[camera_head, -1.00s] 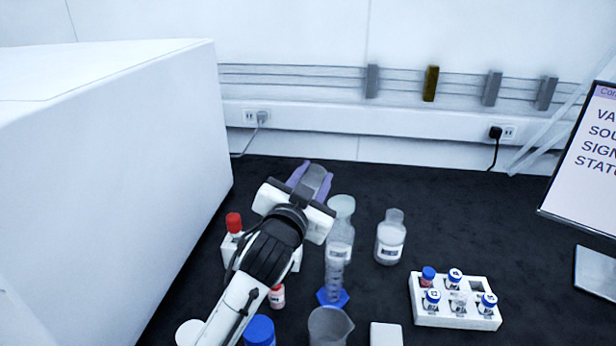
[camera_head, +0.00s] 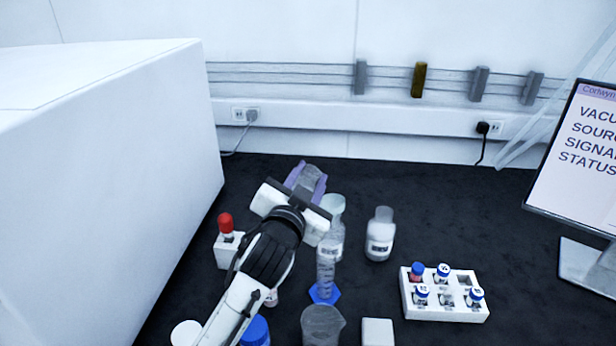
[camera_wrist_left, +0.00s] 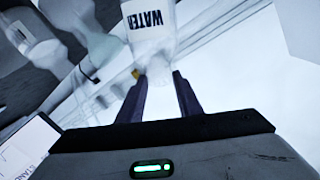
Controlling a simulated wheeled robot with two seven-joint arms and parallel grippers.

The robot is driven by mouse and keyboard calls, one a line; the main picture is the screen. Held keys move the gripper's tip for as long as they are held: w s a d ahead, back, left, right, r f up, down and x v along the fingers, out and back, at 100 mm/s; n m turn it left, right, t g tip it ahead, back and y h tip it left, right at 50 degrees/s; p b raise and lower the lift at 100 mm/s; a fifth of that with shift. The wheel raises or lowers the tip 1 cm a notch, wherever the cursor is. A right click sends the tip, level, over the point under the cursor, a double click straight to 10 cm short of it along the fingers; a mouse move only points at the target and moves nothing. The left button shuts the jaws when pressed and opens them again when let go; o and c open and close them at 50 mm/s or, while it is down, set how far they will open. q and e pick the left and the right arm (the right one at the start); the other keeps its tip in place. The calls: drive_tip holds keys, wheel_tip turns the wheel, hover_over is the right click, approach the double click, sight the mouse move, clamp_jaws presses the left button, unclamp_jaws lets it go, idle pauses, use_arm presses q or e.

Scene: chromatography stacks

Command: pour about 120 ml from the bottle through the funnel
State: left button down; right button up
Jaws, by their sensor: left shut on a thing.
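My left gripper (camera_head: 306,180) is shut on a bottle (camera_head: 309,174), mostly hidden by the gripper in the head view. In the left wrist view the held bottle (camera_wrist_left: 150,28) is clear, marked WATER, with its narrow end near the fingertips (camera_wrist_left: 160,82). The held bottle is apart from the funnel in the picture. I cannot make out liquid flowing. My right gripper is not in view.
A graduated cylinder with a blue base (camera_head: 324,293) and a beaker (camera_head: 322,326) stand in front. Another labelled bottle (camera_head: 380,236) is to the right. A white cabinet (camera_head: 100,170) bounds the left.

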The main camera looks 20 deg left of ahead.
use_arm(q)
drive_tip(key=shift+r, duration=0.15)
drive_tip(key=shift+d+m+p, duration=0.2)
drive_tip(key=shift+m+p, duration=0.3)
drive_tip(key=shift+f, duration=0.2)
drive_tip(key=shift+w+d+m+p, duration=0.1)
drive_tip(key=shift+m+p, duration=0.2)
drive_tip(key=shift+p, duration=0.05)
drive_tip(key=shift+f, duration=0.25)
drive_tip(key=shift+m, duration=0.4)
drive_tip(key=shift+d+f+m+y+p, duration=0.1)
drive_tip(key=shift+f+m+y+p, duration=0.2)
drive_tip(key=shift+m+p, duration=0.15)
